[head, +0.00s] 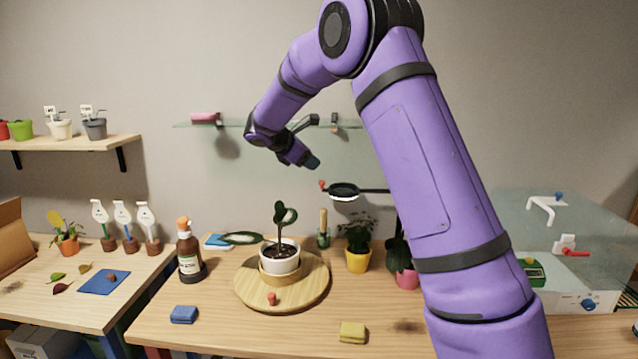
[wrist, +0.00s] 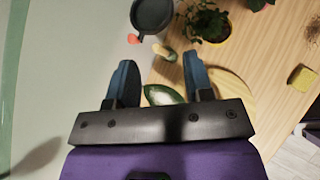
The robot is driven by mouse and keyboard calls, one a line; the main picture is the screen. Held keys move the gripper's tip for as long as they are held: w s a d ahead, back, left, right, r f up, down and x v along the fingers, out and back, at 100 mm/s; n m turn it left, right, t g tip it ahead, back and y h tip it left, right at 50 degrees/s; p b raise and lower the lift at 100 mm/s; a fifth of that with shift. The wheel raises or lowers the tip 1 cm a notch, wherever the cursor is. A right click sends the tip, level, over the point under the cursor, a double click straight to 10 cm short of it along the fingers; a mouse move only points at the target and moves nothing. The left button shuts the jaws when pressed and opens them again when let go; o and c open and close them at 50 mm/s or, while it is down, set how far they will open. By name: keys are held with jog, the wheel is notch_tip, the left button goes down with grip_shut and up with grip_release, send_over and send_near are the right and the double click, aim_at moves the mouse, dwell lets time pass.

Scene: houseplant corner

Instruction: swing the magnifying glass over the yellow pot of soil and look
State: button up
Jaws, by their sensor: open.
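The magnifying glass (head: 344,191) is a dark round lens frame on a dark arm reaching right, with a red knob (head: 323,186) at its left end. The yellow pot (head: 358,261) stands on the table below it in the head view and holds a leafy plant. In the wrist view the magnifying glass (wrist: 152,14) appears left of the yellow pot (wrist: 227,42), apart from it, with the red knob (wrist: 133,38) towards my fingers. My gripper (head: 310,161) is open and empty, up and left of the knob. Its fingers also show in the wrist view (wrist: 158,76).
A glass shelf (head: 270,125) runs along the wall behind my gripper. A white pot (head: 281,259) with a seedling stands on a round wooden board (head: 245,290). A brown bottle (head: 189,255) and a pink pot (head: 407,278) stand on the table. The air around the knob looks clear.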

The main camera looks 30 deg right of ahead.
jog(key=w+f+n+t+h, duration=0.15)
jog(key=w+f+n, duration=0.25)
jog(key=w+f, duration=0.5)
jog(key=shift+g+h, duration=0.25)
jog(key=shift+h, duration=0.1)
jog(key=x, duration=1.1)
jog(key=shift+w+d+r, duration=0.2)
jog(key=shift+d, duration=0.1)
grip_shut()
